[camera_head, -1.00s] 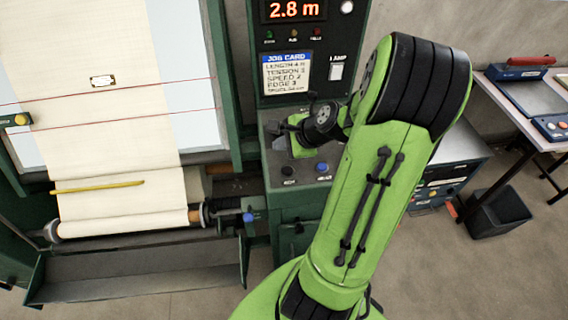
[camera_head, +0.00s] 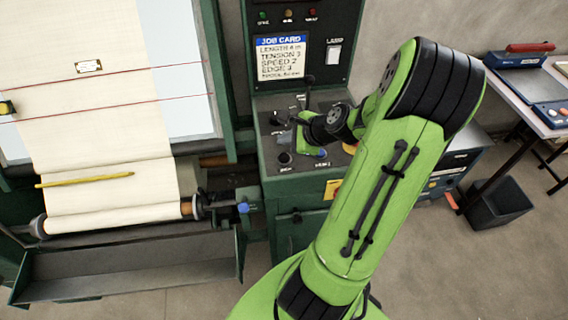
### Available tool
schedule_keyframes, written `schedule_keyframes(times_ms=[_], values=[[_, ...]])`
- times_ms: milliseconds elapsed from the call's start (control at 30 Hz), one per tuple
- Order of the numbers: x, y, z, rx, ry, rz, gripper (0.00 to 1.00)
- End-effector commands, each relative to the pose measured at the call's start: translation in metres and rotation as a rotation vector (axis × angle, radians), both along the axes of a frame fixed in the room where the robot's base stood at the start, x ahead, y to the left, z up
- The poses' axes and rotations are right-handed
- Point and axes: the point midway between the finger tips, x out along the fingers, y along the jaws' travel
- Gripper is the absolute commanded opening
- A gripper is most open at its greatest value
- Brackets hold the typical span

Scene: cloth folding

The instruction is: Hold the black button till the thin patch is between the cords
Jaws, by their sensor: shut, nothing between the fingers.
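The pale cloth (camera_head: 85,30) hangs over a light panel and runs down to a roll at the bottom. A small brown-edged patch (camera_head: 88,66) shows on the cloth, above the upper of the two thin red cords; I cannot tell if it is the thin patch. The lower cord (camera_head: 150,103) crosses the cloth further down. The black button (camera_head: 285,158) is at the front left of the console top. My gripper (camera_head: 302,146) is shut and empty, just right of and above the black button, apart from it in the picture. My wrist partly hides its fingers.
A blue button (camera_head: 321,153) sits right of the black one, partly by my gripper. A job card (camera_head: 281,58) and lamp switch (camera_head: 333,55) are on the upright panel. A yellow stick (camera_head: 85,180) lies across the cloth. A side table (camera_head: 535,95) stands at right.

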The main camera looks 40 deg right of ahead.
Motion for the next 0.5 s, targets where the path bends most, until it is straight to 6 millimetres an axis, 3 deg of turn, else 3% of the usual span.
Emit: schedule_keyframes(times_ms=[33,200,500], values=[[0.000,0.000,-0.015,0.000,-0.001,-0.001,0.00],[0.000,0.000,-0.035,0.001,-0.001,0.001,0.00],[0.000,0.000,-0.038,0.000,0.000,0.000,0.00]])
